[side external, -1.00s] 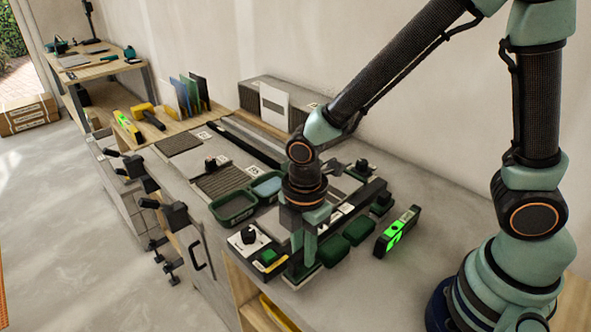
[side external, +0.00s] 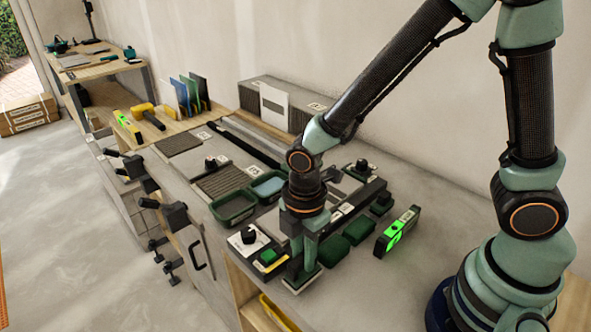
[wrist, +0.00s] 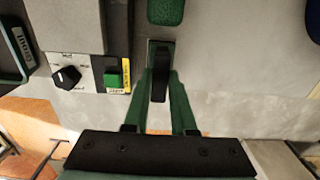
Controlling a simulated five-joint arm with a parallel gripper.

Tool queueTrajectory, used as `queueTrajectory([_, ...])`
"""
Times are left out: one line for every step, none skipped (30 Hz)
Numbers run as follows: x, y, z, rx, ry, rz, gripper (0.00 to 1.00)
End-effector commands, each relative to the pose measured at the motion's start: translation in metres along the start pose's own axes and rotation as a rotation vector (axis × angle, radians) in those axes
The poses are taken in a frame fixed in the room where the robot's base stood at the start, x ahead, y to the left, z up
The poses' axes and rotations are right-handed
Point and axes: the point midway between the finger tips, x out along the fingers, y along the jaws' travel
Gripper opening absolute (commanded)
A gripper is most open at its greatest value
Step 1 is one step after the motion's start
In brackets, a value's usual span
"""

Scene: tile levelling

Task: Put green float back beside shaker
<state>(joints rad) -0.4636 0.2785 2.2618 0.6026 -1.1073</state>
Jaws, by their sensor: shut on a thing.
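The float has a dark upright handle (wrist: 159,76) over a flat base. Its pale base (side external: 303,279) shows near the bench's front corner in the side view. My gripper (wrist: 161,88) is shut on the handle, with a green finger on each side. In the side view my gripper (side external: 305,262) points straight down over the base. I cannot tell whether the base touches the bench. The shaker appears to be the unit with a control panel, whose black knob and green button (side external: 268,256) lie left of the float; the panel also shows in the wrist view (wrist: 92,73).
Dark green pads (side external: 358,231) lie just right of the float. A level with glowing green faces (side external: 397,232) stands farther right. A green tray (side external: 234,207) sits behind the panel. The bench's front edge is close to the float. Bare bench top (wrist: 240,75) lies right of it.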

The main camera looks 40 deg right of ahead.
Motion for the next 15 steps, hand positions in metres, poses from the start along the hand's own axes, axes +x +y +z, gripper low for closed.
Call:
queueTrajectory([0.001, 0.000, 0.000, 0.000, 0.000, 0.000, 0.00])
queueTrajectory([0.002, 0.000, 0.000, 0.000, 0.000, 0.000, 0.00])
queueTrajectory([0.003, 0.000, 0.000, 0.000, 0.000, 0.000, 0.00])
queueTrajectory([0.004, 0.000, 0.000, 0.000, 0.000, 0.000, 0.00])
queueTrajectory([0.004, 0.000, 0.000, 0.000, 0.000, 0.000, 0.00])
queueTrajectory([0.005, 0.000, 0.000, 0.000, 0.000, 0.000, 0.00])
queueTrajectory([0.006, 0.000, 0.000, 0.000, 0.000, 0.000, 0.00])
queueTrajectory([0.006, 0.000, 0.000, 0.000, 0.000, 0.000, 0.00])
queueTrajectory([0.007, 0.000, 0.000, 0.000, 0.000, 0.000, 0.00])
queueTrajectory([0.008, 0.000, 0.000, 0.000, 0.000, 0.000, 0.00])
queueTrajectory([0.009, 0.000, 0.000, 0.000, 0.000, -0.001, 0.00])
queueTrajectory([0.010, 0.000, 0.000, 0.000, 0.000, -0.001, 0.00])
queueTrajectory([0.010, 0.000, 0.000, 0.000, 0.000, 0.000, 0.00])
queueTrajectory([0.011, 0.000, 0.000, 0.000, 0.000, 0.000, 0.00])
queueTrajectory([0.012, 0.000, 0.000, 0.000, 0.000, 0.000, 0.00])
